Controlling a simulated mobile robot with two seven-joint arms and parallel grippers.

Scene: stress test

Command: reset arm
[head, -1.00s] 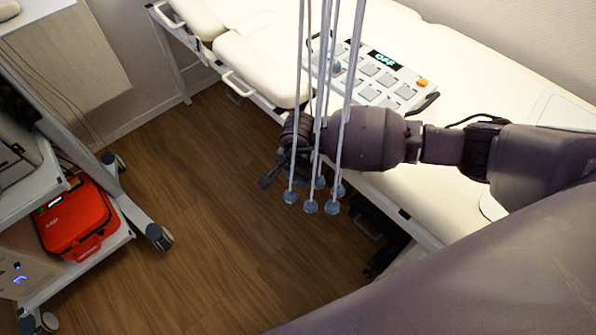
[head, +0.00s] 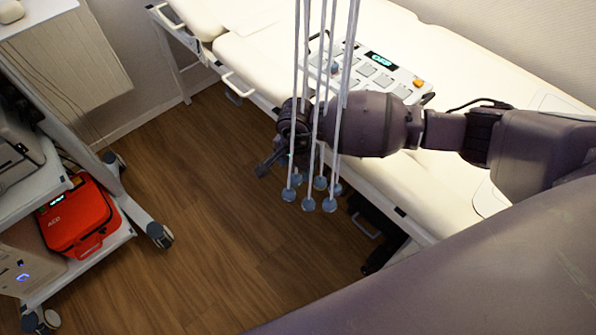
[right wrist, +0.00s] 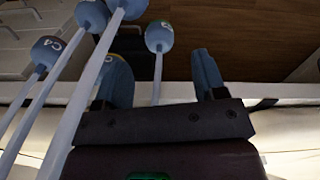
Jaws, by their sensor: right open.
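My right arm reaches in from the right in the head view, over the cream couch. My right gripper (head: 268,158) is past the couch's front edge, above the floor. In the right wrist view its two blue-grey fingers (right wrist: 161,72) stand apart. Several pale hanging leads with round grey-blue ends (head: 329,205) cross in front of the arm. In the right wrist view one round end (right wrist: 158,36) shows in line with the finger gap; I cannot tell whether its stem is between the fingers or beyond them. Another end (right wrist: 47,50) is marked C4. My left gripper is not seen.
A cream couch (head: 245,55) with a white frame runs along the wall. A button panel (head: 380,75) with a lit display lies on it, partly behind my arm. A red AED case (head: 78,218) sits on a wheeled cart at left. Wood floor (head: 190,210) between them is clear.

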